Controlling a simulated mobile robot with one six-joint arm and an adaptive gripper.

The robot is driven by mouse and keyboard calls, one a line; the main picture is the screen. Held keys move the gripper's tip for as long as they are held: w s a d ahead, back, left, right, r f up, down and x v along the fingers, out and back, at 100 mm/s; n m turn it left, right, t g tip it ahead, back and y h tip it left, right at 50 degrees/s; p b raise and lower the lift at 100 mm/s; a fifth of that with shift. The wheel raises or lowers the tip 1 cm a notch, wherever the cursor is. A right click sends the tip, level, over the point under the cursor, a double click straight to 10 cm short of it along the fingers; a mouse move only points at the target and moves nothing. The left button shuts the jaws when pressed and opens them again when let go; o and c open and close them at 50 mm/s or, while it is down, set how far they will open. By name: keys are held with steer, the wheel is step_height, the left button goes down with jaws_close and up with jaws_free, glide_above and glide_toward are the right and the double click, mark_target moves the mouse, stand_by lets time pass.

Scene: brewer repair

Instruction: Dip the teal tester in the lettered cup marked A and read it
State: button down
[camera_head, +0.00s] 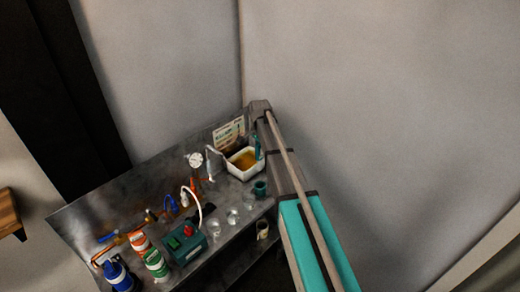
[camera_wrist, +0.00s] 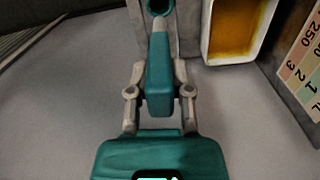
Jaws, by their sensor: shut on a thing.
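My gripper (camera_wrist: 159,72) is shut on the teal tester (camera_wrist: 158,88), which sits between its two grey fingers with a pale tip pointing away. In the wrist view a teal holder with a dark round opening (camera_wrist: 160,6) lies just beyond the tip; whether they touch I cannot tell. In the head view the gripper is small, near the white tray, with teal showing there (camera_head: 257,146). Several small clear cups (camera_head: 233,215) stand in a row on the metal bench. Their letters are too small to read, so I cannot tell which is A. The tester's display is not readable.
A white tray with amber liquid (camera_head: 232,167) stands at the bench's back right, beside a colour chart (camera_head: 229,133). A small teal cup (camera_head: 260,188) stands in front of it. A green box with a red button (camera_head: 186,246), hoses, a gauge (camera_head: 194,159) and several cans crowd the left.

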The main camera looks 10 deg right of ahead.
steer(key=shift+r+p, duration=1.25)
steer(key=shift+r, duration=0.15)
steer(key=s+a+f+n+b, duration=0.1)
steer(key=s+a+f+b, duration=0.4)
steer(key=s+a, duration=0.1)
steer(key=shift+s+a+f+n+b, duration=0.15)
steer(key=shift+s+f+n+b, duration=0.25)
steer(key=shift+s, duration=0.25)
steer(key=shift+f, duration=0.2)
step_height(320, 180, down, 10)
steer(key=b, duration=1)
steer(key=shift+f+b, duration=0.15)
steer(key=shift+b, duration=0.2)
stand_by(1.3)
